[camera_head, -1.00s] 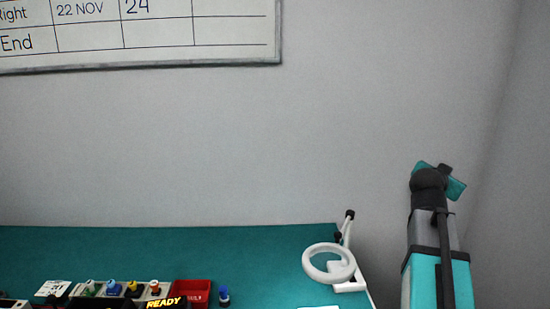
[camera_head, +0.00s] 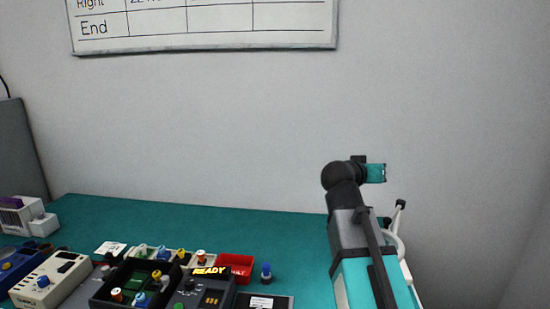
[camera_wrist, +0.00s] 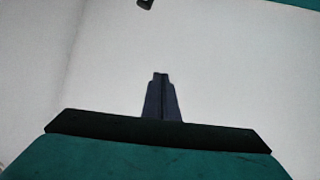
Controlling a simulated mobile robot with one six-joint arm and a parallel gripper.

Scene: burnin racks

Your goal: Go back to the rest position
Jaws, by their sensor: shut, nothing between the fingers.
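My arm rises at the right of the head view, in front of the table's right end, with its wrist bent over and its teal end section pointing right. The fingers are not distinct in the head view. In the wrist view my gripper (camera_wrist: 160,77) shows as two dark fingers pressed together on a black crossbar, with nothing between them. Behind the fingers is mostly pale plain surface. The gripper touches nothing that I can see.
The teal table (camera_head: 90,213) holds a black unit with a lit READY sign (camera_head: 210,270), a red bin (camera_head: 235,265), a blue-topped piece (camera_head: 266,272) and a cream box (camera_head: 48,280). A white ring lamp (camera_head: 396,245) is partly hidden behind my arm. A whiteboard (camera_head: 205,24) hangs above.

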